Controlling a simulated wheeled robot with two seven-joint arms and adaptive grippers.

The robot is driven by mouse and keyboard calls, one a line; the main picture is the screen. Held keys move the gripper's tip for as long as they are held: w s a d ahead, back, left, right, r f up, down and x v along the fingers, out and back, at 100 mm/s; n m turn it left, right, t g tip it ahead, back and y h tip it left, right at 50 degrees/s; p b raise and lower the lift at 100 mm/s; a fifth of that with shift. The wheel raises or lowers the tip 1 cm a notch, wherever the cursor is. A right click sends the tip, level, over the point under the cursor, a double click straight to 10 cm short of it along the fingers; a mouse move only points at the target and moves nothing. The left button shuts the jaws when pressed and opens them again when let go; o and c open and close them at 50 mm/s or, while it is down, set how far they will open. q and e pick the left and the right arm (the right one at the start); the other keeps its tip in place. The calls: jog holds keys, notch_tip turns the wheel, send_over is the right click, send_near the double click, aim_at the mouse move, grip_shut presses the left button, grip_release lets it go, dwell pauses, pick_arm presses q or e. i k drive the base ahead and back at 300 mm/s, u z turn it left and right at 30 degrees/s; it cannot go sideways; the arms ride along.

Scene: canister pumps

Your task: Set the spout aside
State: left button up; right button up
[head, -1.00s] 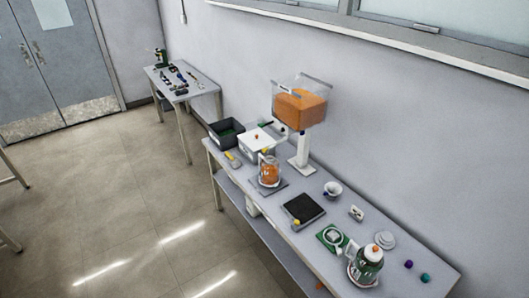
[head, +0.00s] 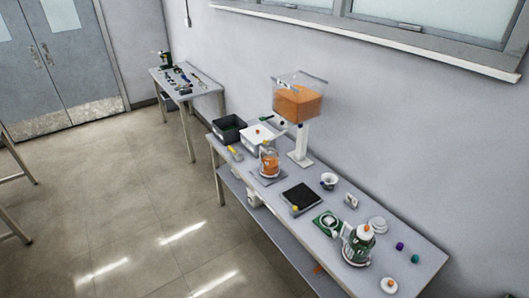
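Neither of my grippers shows in the head view. I cannot pick out a separate spout with certainty at this size. A clear canister with green and white parts and an orange-tipped top (head: 359,247) stands upright near the right end of the bench (head: 412,236). A white handle-like part sits against its left side. A glass jug with orange contents (head: 268,162) stands further left on the bench. A clear hopper holding orange material (head: 298,103) is raised on a white stand behind it.
A dark bin (head: 229,129), white box (head: 264,138), black pad (head: 302,197), white cup (head: 328,181), green board (head: 327,222), white plates (head: 377,225) and an orange-knobbed white lid (head: 389,285) crowd the bench. Purple (head: 400,246) and teal (head: 415,259) pieces lie right.

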aim_at(269, 141)
jog(key=u, duration=1.65)
jog(key=i, duration=1.9)
jog(key=z, duration=1.05)
jog(key=i, duration=0.7)
jog(key=z, duration=0.8)
